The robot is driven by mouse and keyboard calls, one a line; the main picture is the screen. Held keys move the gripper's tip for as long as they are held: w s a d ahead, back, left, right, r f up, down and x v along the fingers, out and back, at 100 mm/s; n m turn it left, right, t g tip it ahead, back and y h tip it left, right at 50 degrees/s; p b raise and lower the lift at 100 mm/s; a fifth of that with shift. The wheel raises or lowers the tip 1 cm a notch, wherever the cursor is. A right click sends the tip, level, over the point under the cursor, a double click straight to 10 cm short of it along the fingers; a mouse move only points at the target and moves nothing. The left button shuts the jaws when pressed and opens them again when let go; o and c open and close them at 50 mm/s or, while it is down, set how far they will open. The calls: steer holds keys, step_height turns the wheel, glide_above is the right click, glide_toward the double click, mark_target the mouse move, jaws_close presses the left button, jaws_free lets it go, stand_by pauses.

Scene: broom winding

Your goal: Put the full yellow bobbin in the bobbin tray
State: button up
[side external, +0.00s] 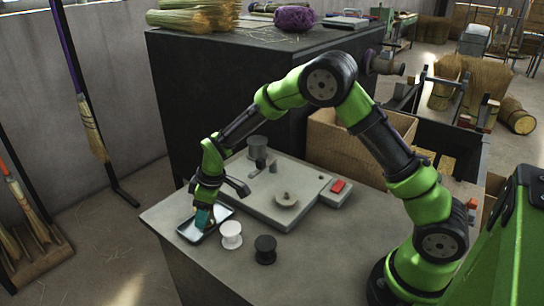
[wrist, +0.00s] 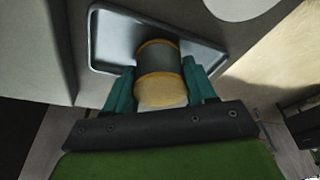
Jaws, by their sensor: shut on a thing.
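My gripper (wrist: 162,88) has its teal fingers shut on the yellow bobbin (wrist: 159,68), which has yellow rims and a dark grey wound middle. The bobbin tray (wrist: 102,41), a shallow grey metal tray, lies under and behind the bobbin in the wrist view. In the side view my gripper (side external: 203,217) points down over the tray (side external: 220,214) near the table's left edge. The bobbin is hidden there by my fingers. I cannot tell whether the bobbin touches the tray floor.
A white bobbin (side external: 231,235) and a black bobbin (side external: 265,249) stand close to the tray's right. The winding machine (side external: 262,190) with its red button (side external: 338,186) sits behind them. The table front is clear. A cardboard box (side external: 350,145) stands at the back right.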

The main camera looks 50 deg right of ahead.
steer(key=shift+f, duration=0.1)
steer(key=o, duration=1)
steer(key=shift+o, duration=0.2)
steer(key=shift+d, duration=0.1)
steer(key=s+d+r+m, duration=0.1)
steer(key=s+r, duration=0.2)
steer(key=r, duration=0.6)
steer(key=s+d+r+m, duration=0.15)
steer(key=s+r, duration=0.25)
steer(key=r, duration=0.4)
steer(key=s+d+r+m+t, duration=0.1)
steer(key=s+r+m+t, duration=0.1)
steer(key=s, duration=0.8)
steer(key=s+d+r+m+t, duration=0.2)
steer(key=s+r+m, duration=0.2)
steer(key=s, duration=0.6)
steer(key=shift+d+m, duration=0.25)
steer(key=shift+m, duration=0.8)
steer(key=shift+r, duration=0.15)
